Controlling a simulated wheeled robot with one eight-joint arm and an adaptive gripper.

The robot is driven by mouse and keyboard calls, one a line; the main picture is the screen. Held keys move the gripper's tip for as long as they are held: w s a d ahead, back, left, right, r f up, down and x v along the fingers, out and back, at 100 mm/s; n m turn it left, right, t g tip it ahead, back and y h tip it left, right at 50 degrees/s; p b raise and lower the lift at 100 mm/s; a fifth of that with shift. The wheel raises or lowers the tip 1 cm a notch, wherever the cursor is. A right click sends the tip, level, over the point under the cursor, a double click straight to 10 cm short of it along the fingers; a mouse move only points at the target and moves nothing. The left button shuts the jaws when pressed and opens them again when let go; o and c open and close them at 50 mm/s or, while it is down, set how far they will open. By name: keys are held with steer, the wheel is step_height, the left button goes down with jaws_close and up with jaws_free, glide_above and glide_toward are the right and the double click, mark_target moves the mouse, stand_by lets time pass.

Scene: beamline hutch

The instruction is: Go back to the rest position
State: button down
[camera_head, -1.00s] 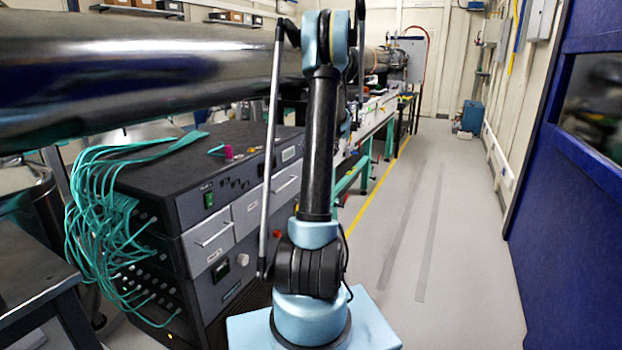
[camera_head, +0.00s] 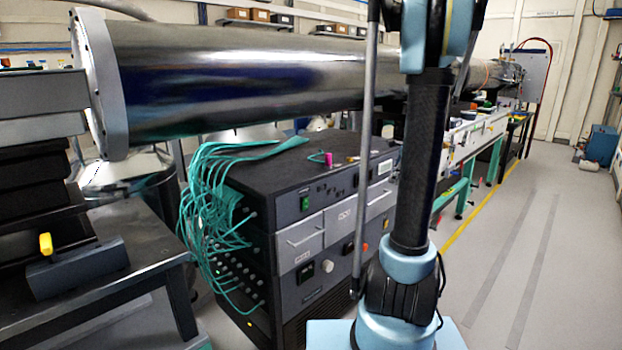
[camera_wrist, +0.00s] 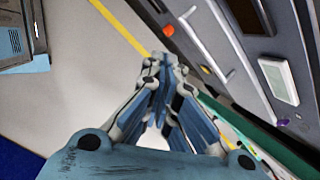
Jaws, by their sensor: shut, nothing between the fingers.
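My gripper (camera_wrist: 163,68) shows in the wrist view with its fingertips together, shut and empty. It hangs over the pale floor (camera_wrist: 75,50), beside the dark front of an equipment rack. In the head view my arm stands upright right of centre, in front of the rack, and my gripper is out of the picture there.
The electronics rack (camera_head: 330,165) with teal cables (camera_head: 205,190) stands close left of my arm. A long steel tube (camera_head: 260,75) runs behind it. A dark table (camera_head: 90,275) is at the left. The grey aisle floor (camera_head: 540,240) at the right is clear.

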steer(key=s+a+f+n+h, duration=0.1)
steer(key=s+a+n, duration=0.35)
steer(key=s, duration=0.45)
steer(key=s+a+f+n, duration=0.1)
steer(key=s+a+n, duration=0.35)
steer(key=s, duration=0.35)
steer(key=s+a+f+n+h, duration=0.1)
steer(key=s+a+n, duration=0.3)
steer(key=s, duration=0.5)
steer(key=s+f+n, duration=0.6)
steer(key=s+n, duration=0.1)
steer(key=s, duration=0.1)
steer(key=shift+s+g+h, duration=0.2)
steer(key=shift+g+h, duration=0.1)
steer(key=shift+h, duration=0.1)
steer(key=shift+w+f, duration=0.1)
steer(key=shift+f, duration=0.05)
steer(key=shift+w+f, duration=0.15)
steer(key=shift+w, duration=0.2)
